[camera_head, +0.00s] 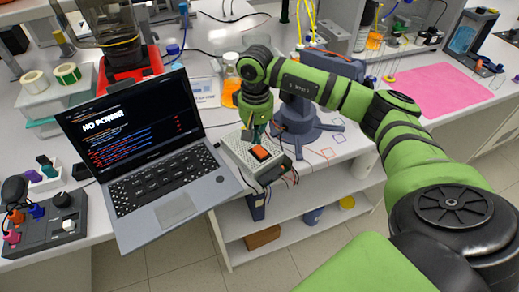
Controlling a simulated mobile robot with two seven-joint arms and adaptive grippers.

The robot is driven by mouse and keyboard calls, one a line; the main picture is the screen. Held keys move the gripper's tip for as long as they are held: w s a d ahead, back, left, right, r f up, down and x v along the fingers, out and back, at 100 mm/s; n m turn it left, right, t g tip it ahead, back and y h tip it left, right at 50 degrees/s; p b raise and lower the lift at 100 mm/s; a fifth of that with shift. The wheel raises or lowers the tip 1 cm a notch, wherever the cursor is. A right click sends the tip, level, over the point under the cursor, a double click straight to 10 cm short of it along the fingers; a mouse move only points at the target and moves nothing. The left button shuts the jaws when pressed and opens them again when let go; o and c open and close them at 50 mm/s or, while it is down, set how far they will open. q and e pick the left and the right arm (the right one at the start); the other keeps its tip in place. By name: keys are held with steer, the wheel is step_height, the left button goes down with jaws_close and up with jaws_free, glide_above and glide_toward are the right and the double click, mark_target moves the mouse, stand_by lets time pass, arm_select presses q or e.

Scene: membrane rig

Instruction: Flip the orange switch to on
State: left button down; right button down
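The orange switch (262,153) sits on top of a small light box (240,152) at the bench's front edge, just right of the laptop. I cannot tell which way the switch is tipped. My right gripper (254,136) comes from the right on the green arm and points down at the box, close behind the switch. Its fingers are small and partly hidden by the wrist, so I cannot tell whether they are open or touch the box. The laptop (145,160) stands open and its screen reads "NO POWER". My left gripper is not in view.
A dark blue-grey stand (298,122) is close behind and right of the box. Wires hang off the bench edge by the box. A control panel (45,225) lies at left. A pink mat (440,90) covers clear bench at right. Shelves (290,210) lie below.

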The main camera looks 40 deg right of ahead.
mark_target(256, 147)
steer(key=shift+f+b, duration=1.15)
steer(key=shift+f, duration=0.1)
stand_by(0.6)
steer(key=shift+r+p, duration=1.8)
steer(key=shift+r, duration=1.8)
steer(key=shift+f, duration=0.1)
